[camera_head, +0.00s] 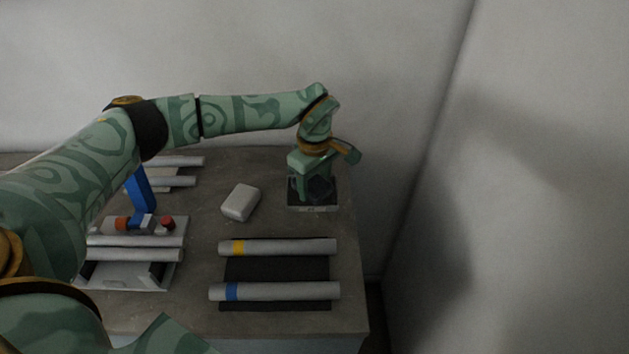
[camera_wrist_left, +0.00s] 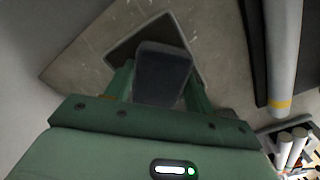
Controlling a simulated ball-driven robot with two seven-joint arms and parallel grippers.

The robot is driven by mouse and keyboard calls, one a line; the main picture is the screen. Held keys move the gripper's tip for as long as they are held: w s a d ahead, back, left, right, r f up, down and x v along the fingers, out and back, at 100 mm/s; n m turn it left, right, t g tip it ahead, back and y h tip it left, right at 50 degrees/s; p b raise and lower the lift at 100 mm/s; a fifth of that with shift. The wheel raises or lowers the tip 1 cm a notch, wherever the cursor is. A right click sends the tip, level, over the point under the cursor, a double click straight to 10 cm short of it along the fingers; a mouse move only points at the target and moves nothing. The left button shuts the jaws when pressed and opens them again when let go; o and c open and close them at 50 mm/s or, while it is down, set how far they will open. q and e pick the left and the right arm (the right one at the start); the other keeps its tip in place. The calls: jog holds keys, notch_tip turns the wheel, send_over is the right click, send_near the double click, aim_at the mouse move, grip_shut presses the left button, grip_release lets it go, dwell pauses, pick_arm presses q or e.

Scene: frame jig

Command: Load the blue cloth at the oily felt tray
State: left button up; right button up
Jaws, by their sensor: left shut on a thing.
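My left gripper (camera_head: 313,187) is at the back right of the table, pointing down over the oily felt tray (camera_head: 312,208), a small dark tray with a pale front edge. In the left wrist view my left gripper (camera_wrist_left: 161,84) is shut on a dark slate-blue pad, which I take for the blue cloth (camera_wrist_left: 162,72). The tray (camera_wrist_left: 124,52) shows beyond the cloth. I cannot tell whether the cloth touches the tray. In the head view the gripper mostly hides the cloth. My right gripper is not in view.
A whitish block (camera_head: 240,203) lies left of the tray. Nearer, a yellow-banded tube (camera_head: 285,247) and a blue-banded tube (camera_head: 280,291) lie across a dark mat (camera_head: 277,269). A jig (camera_head: 130,275) with tubes and a blue upright (camera_head: 140,188) stand at left. A wall rises behind.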

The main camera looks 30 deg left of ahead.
aim_at(315, 182)
pick_arm(q)
jog(key=shift+r+p, duration=3.05)
jog(key=shift+r, duration=0.5)
jog(key=shift+f, duration=0.1)
